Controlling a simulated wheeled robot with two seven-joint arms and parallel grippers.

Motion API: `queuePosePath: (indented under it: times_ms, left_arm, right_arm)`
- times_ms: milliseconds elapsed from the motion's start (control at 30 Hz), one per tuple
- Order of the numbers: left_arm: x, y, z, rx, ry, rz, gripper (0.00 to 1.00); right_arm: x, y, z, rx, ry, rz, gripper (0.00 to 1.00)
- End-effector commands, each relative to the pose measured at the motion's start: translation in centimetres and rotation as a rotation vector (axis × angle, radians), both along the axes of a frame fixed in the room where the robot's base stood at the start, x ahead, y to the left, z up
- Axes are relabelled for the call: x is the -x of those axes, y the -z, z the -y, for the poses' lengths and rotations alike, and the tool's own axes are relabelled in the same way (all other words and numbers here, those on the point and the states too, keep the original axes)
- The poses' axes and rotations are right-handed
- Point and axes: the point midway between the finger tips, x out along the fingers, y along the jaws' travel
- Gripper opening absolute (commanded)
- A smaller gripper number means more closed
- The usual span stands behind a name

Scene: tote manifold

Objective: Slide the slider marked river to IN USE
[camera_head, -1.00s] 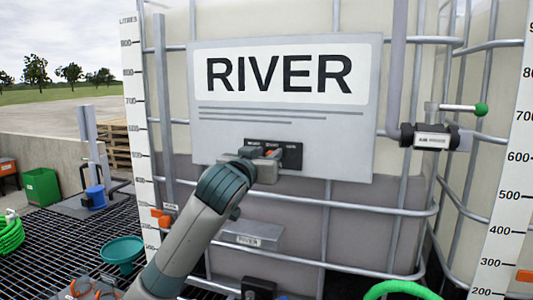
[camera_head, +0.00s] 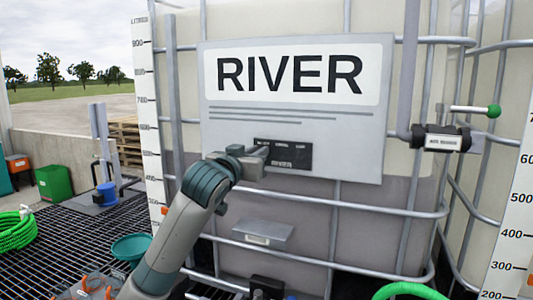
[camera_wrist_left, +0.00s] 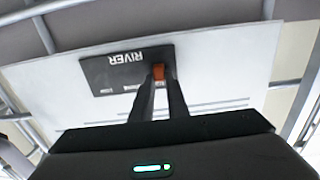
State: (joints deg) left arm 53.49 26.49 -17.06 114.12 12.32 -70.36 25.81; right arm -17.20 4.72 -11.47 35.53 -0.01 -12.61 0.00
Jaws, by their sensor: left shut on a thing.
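The black slider plate (camera_head: 293,157) marked RIVER is set in the grey RIVER sign (camera_head: 350,140) on the front of the tank. In the left wrist view the plate (camera_wrist_left: 110,75) shows upside down. The orange slider (camera_wrist_left: 158,71) is near the plate's right end there, which is its left end in the head view. My left gripper (camera_wrist_left: 160,84) is shut on the slider. In the head view my left gripper (camera_head: 257,163) covers the slider and the plate's left end. The small position labels are too blurred to read. My right gripper is not in view.
Metal cage bars (camera_head: 345,207) run across the tank around the sign. A valve with a green-tipped handle (camera_head: 493,111) is at right. A small grey plate (camera_head: 262,233) sits below the sign. Green hose (camera_head: 400,290) lies at the bottom right.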

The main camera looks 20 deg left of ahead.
Motion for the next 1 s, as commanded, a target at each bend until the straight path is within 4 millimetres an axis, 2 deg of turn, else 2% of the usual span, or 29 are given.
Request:
queuePosePath:
  times_ms: [167,200,233,267,667,867,1000]
  left_arm:
    - [0.0,-0.1,-0.3,-0.001,-0.007,0.001,0.0]
    - [0.0,-0.1,-0.3,-0.001,-0.007,0.001,0.23]
    - [0.0,-0.1,-0.3,-0.001,-0.007,0.001,0.3]
    - [0.0,-0.1,-0.3,-0.001,-0.007,0.001,0.33]
    - [0.3,-0.1,-0.2,-0.001,-0.004,0.002,0.33]
    - [1.9,0.0,-0.3,-0.001,-0.004,0.004,0.33]
    - [4.0,0.1,-0.3,-0.002,-0.003,0.005,0.33]
  right_arm:
    - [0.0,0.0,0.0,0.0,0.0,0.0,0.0]
    - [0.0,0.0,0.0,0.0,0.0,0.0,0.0]
    - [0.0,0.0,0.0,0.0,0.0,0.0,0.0]
    - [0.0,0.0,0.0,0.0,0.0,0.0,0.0]
    - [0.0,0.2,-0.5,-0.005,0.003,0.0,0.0]
    - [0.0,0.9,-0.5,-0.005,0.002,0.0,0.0]
    - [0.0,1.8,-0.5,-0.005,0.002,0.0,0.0]
